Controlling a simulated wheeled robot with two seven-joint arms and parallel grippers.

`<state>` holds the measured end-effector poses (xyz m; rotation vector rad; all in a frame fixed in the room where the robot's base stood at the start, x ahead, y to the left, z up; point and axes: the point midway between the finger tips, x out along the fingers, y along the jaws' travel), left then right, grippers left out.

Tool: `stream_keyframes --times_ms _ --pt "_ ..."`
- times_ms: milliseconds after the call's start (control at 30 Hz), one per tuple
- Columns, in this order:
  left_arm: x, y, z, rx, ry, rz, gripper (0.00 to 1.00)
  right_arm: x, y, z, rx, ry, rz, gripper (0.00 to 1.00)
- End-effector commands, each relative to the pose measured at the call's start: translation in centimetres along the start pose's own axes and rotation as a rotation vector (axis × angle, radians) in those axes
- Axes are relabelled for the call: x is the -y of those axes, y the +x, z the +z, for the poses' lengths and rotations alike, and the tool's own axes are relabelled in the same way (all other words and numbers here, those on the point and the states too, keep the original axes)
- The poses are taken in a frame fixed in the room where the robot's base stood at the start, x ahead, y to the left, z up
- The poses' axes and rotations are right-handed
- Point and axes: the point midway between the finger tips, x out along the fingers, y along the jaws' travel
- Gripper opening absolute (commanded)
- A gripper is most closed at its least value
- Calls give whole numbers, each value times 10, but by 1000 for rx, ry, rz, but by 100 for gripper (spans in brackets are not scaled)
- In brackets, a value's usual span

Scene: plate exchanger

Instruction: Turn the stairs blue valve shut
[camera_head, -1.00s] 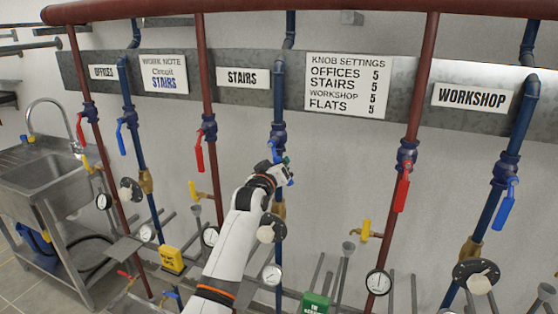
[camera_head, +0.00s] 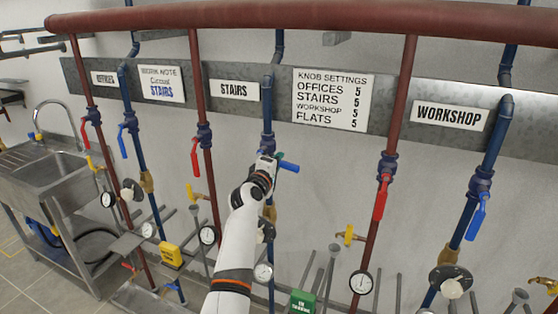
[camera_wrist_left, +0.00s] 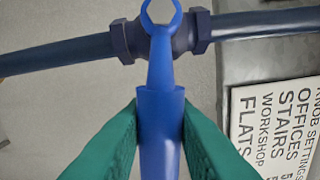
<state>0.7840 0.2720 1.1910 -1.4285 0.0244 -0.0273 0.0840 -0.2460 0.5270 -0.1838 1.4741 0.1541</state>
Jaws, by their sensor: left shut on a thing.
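The stairs blue valve (camera_head: 267,143) sits on the blue pipe to the right of the STAIRS sign (camera_head: 234,90). Its blue lever (camera_head: 289,167) sticks out to the right, crosswise to the pipe. My left gripper (camera_head: 278,162) is at the lever, partly hidden behind my wrist. In the left wrist view, its green fingers are shut on the lever (camera_wrist_left: 160,105), one on each side. There the lever stands about square to the valve body (camera_wrist_left: 160,38) and pipe. My right gripper is not in view.
A red-handled valve (camera_head: 196,155) hangs on the red pipe to the left. Another red lever (camera_head: 380,197) and a blue lever (camera_head: 477,216) are to the right. Gauges, yellow taps and a green tag (camera_head: 301,302) are lower down. A thick red pipe (camera_head: 300,22) crosses above.

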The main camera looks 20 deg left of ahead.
Motion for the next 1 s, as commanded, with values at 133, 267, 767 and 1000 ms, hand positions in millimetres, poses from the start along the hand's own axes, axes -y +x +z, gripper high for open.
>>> stream_keyframes --times_ms 133,267,767,1000 --pt "9 0 0 -2 -81 -3 0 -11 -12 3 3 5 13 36" --pt "11 0 0 -1 -126 -3 0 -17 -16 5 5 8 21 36" --pt "12 0 1 -1 -164 -4 0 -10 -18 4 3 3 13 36" --pt "12 0 1 0 -162 -4 42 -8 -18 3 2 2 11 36"
